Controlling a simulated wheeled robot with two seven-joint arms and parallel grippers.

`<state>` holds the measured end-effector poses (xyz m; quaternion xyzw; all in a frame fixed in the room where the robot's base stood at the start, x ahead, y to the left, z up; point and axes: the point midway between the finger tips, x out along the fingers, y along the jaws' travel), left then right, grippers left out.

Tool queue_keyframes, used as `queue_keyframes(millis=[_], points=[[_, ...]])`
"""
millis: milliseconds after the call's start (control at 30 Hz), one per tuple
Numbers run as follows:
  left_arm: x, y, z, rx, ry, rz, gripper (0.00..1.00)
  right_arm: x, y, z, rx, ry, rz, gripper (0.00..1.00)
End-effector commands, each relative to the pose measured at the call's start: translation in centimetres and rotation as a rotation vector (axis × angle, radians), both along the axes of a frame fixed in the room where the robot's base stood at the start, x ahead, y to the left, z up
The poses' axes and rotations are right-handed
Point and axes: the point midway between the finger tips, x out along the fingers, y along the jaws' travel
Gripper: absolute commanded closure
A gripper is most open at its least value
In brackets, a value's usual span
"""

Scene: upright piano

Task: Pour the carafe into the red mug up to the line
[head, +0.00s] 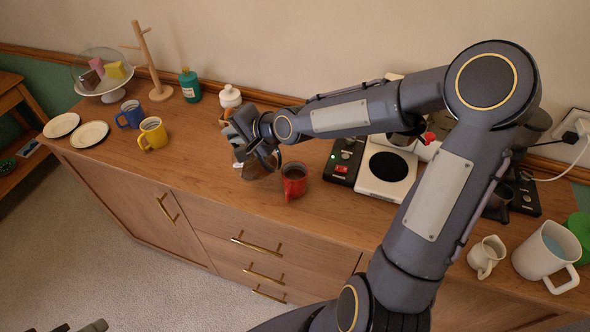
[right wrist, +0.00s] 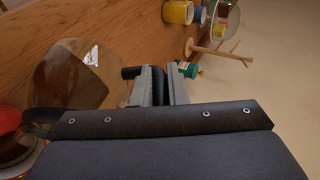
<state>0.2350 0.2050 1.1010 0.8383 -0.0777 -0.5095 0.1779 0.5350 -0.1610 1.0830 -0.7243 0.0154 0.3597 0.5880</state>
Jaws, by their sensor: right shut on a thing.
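The red mug (head: 294,183) stands upright on the wooden sideboard, with dark liquid inside; its fill line cannot be made out. My right gripper (head: 257,140) is shut on the glass carafe (head: 262,165), just left of the mug. The gripper hides part of the carafe, and its exact tilt is hard to tell. In the right wrist view the carafe's brownish clear glass (right wrist: 75,80) lies left of the gripper jaws (right wrist: 160,75), and part of the red mug (right wrist: 9,119) shows at the left edge. A small dark piece of my left gripper (head: 95,326) shows at the bottom left.
The coffee maker's white base with a black hot plate (head: 388,167) stands right of the mug. A yellow mug (head: 153,134), blue mug (head: 131,114) and plates (head: 90,134) are at left. A cream jug (head: 487,256) and white pitcher (head: 547,250) stand at right.

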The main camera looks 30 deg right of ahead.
Motion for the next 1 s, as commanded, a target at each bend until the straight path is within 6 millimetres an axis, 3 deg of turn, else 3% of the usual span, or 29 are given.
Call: queue_keyframes(millis=[33,333,533,800,1000], points=[[0.0,0.0,-1.3,0.000,0.000,0.000,0.64,0.2,0.4,-0.6,-0.016,0.000,0.006,1.00],[0.0,0.0,-5.6,0.000,0.001,0.000,0.64,0.9,1.4,-2.3,-0.118,0.070,0.007,1.00],[0.0,0.0,-5.6,0.000,0.000,0.000,0.64,1.1,1.4,-2.4,-0.154,0.104,0.002,1.00],[0.0,0.0,-8.6,0.000,0.001,0.000,0.64,1.8,2.5,-4.5,-0.254,0.167,0.002,1.00],[0.0,0.0,-9.0,0.000,0.001,0.000,0.64,2.3,3.0,-5.3,-0.322,0.220,0.001,1.00]])
